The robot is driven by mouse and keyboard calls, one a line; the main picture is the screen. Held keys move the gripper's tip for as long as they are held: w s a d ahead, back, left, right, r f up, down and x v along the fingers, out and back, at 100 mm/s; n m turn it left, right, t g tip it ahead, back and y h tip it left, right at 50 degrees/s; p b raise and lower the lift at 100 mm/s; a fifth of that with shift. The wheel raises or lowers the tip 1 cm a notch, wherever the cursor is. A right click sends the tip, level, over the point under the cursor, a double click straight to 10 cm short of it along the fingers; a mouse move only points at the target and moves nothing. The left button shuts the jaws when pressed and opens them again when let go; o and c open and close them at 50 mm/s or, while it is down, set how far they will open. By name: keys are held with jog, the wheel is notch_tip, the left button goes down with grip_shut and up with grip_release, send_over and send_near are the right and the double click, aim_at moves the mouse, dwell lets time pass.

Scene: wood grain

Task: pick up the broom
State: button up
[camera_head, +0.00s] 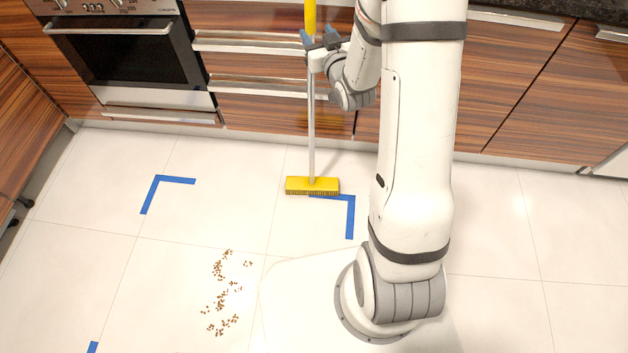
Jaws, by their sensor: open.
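The broom (311,135) stands upright in front of the wood-grain drawers. It has a grey stick, a yellow upper handle (310,16) and a yellow brush head (312,185) with dark bristles on the floor. My gripper (311,46) is at the upper part of the stick, just below the yellow handle. Its jaws are open, and the stick appears to pass at or between the fingers. Whether they touch the stick is too small to tell.
An oven (125,50) and drawers with metal handles (265,86) stand close behind the broom. Blue tape corners (350,215) mark the white tiled floor (530,240). Brown crumbs (222,295) lie at the lower left.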

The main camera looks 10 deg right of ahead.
aim_at(312, 27)
jog(key=w, duration=0.2)
jog(key=w+a, duration=0.1)
jog(key=w, duration=0.1)
jog(key=shift+w, duration=0.25)
jog(key=shift+r, duration=0.1)
jog(key=c, duration=1.1)
